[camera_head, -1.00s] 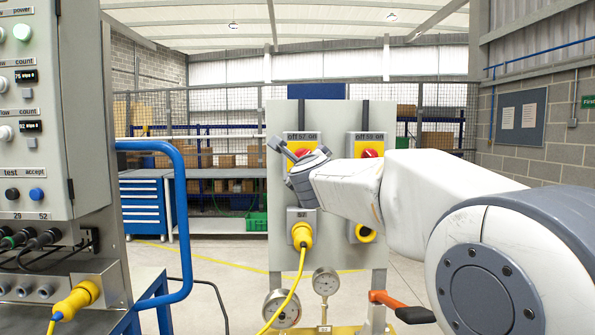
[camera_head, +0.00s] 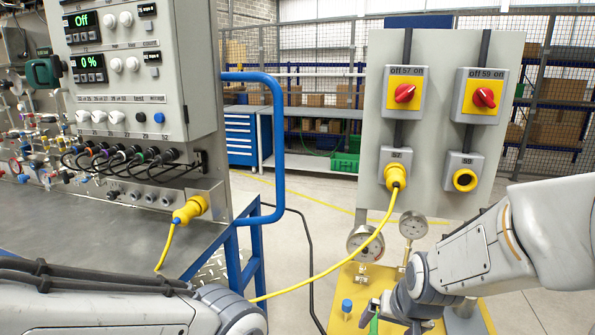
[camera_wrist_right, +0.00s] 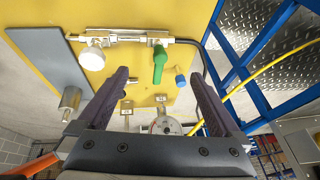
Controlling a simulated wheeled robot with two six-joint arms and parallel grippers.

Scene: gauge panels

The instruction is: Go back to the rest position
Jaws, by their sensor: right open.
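My right gripper (camera_head: 372,312) is low at the right of the head view, pointing down over the yellow base plate, partly cut off by the bottom edge. In the right wrist view (camera_wrist_right: 160,88) its two dark fingers are wide apart with nothing between them. Only links of my left arm show at the bottom left; the left gripper is out of view.
The grey panel (camera_head: 432,100) bears switches 57 (camera_head: 404,93) and 59 (camera_head: 484,97). A yellow plug (camera_head: 396,176) sits in socket 57, its cable (camera_head: 330,268) running left. A console (camera_head: 130,60) with a blue rail (camera_head: 279,140) stands left. Gauges (camera_head: 362,240) stand below the panel.

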